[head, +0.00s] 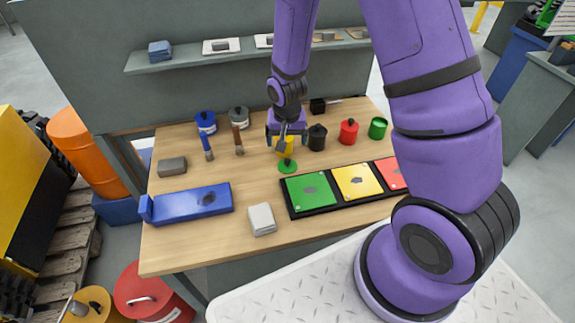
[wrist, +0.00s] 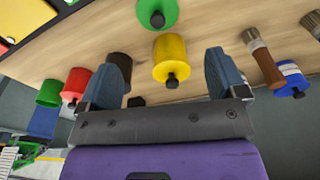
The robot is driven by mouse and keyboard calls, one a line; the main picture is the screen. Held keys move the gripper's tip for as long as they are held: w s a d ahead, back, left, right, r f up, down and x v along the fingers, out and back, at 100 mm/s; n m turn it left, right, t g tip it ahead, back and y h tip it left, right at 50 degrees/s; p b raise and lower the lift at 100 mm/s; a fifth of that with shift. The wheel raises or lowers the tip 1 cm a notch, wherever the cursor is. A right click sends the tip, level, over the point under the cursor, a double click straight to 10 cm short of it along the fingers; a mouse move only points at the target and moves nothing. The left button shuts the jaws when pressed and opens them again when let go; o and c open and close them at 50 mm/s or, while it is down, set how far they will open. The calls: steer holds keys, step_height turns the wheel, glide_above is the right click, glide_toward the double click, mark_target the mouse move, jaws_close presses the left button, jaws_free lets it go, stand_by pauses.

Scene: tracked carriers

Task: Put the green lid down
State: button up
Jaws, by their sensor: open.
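The green lid (head: 287,167), a round disc with a dark knob, appears to lie on the wooden table in front of the yellow pot (head: 284,148). In the wrist view the green lid (wrist: 143,12) is cut by the top edge, with its black knob showing. My gripper (head: 286,142) is open above the table near the yellow pot. In the wrist view the open fingers (wrist: 172,68) are apart with nothing held, and the green lid is beyond them. The green pot (head: 378,128) stands at the right without a knob on top.
A black pot (head: 317,138) and a red pot (head: 349,132) stand close right of my gripper. Brushes (head: 237,140) and a blue pot (head: 205,122) are left. A tray with green, yellow and red panels (head: 310,190) lies in front. Bare table shows left of the lid.

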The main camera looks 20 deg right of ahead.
mark_target(288, 161)
steer(key=shift+w+d+f, duration=0.1)
steer(key=shift+w+f, duration=0.05)
steer(key=shift+f, duration=1.6)
steer(key=shift+w+d+f, duration=0.15)
steer(key=shift+f, duration=1.55)
steer(key=shift+w+d+f, duration=0.1)
steer(key=shift+w+f, duration=0.05)
steer(key=shift+f, duration=1.6)
steer(key=shift+s, duration=0.1)
jaws_close()
